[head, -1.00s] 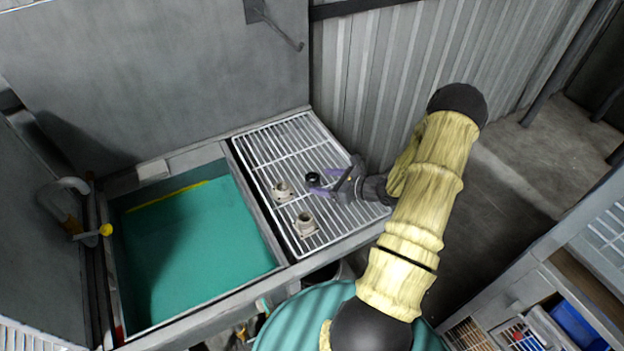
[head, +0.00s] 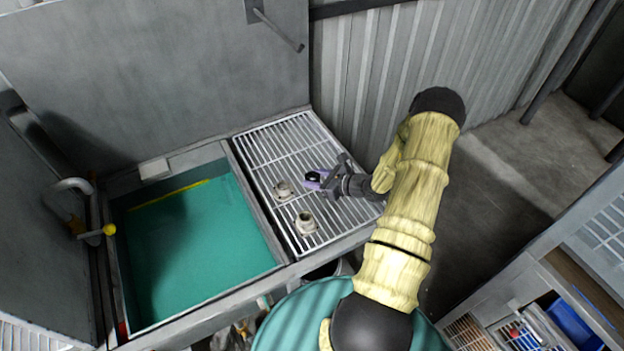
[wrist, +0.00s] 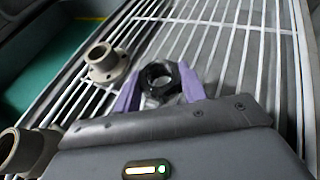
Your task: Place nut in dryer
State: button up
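The black nut (head: 312,177) lies on the white wire rack at the right side of the basin unit. In the wrist view the nut (wrist: 158,80) sits between the two purple fingers of my gripper (wrist: 160,86). My gripper (head: 316,180) reaches in from the right, low over the rack. The fingers are spread on either side of the nut, very close to it; firm contact cannot be made out. No dryer can be clearly identified in these views.
Two beige flanged fittings (head: 284,190) (head: 306,223) stand on the wire rack (head: 272,147), left of and nearer than the nut. A basin with teal liquid (head: 195,250) adjoins the rack on the left. A corrugated wall (head: 375,80) rises behind; shelving stands at lower right.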

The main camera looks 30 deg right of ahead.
aim_at(316, 178)
jog(key=c, duration=0.6)
jog(key=shift+o, duration=0.2)
jog(key=shift+r, duration=0.15)
notch_tip(316, 178, up, 10)
jog(key=shift+f+b, duration=0.1)
jog(key=shift+b, duration=0.8)
